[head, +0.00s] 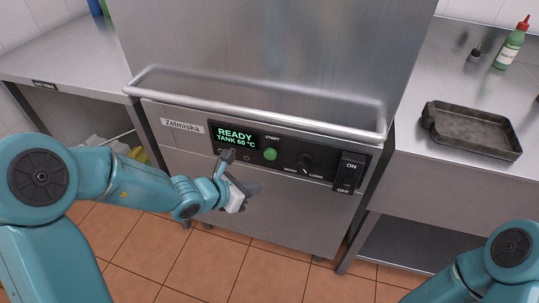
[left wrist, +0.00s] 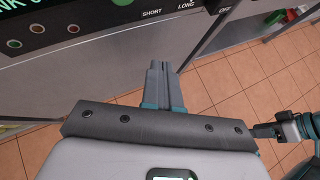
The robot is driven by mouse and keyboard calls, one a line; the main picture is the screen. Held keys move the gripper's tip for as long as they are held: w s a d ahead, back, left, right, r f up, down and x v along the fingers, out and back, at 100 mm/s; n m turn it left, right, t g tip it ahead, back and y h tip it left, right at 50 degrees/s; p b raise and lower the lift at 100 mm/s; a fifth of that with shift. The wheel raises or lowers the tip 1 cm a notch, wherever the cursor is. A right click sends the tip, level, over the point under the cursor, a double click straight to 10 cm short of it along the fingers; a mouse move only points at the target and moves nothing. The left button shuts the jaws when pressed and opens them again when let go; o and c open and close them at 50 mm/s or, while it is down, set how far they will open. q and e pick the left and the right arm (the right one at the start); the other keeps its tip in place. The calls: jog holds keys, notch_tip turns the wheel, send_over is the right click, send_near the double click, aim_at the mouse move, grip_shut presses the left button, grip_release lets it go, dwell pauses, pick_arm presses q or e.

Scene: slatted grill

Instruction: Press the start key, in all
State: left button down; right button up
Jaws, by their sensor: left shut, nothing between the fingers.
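The start key is a round green button (head: 271,154) under the word START on the black panel of a steel machine. Part of it shows at the top edge of the left wrist view (left wrist: 122,2). The display (head: 236,137) left of it reads READY, TANK 60 °C. My left gripper (head: 228,156) is shut and empty, in front of the panel's lower left part, left of the key in the head view. Its closed fingers (left wrist: 157,68) show below the panel in the left wrist view, apart from the key.
Right of the key are a SHORT/LONG knob (head: 305,159) and a black ON/OFF switch (head: 348,172). A steel bar handle (head: 260,113) runs above the panel. A dark tray (head: 472,130) and a green bottle (head: 510,48) stand on the right counter (head: 430,182).

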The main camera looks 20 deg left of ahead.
aim_at(270, 155)
pick_arm(q)
jog(key=w+p, duration=0.4)
jog(key=w, duration=0.4)
jog(key=shift+d, duration=0.2)
jog(key=shift+w, duration=0.25)
dwell(1.6)
jog(key=shift+w+p, duration=0.25)
jog(key=shift+p, duration=0.05)
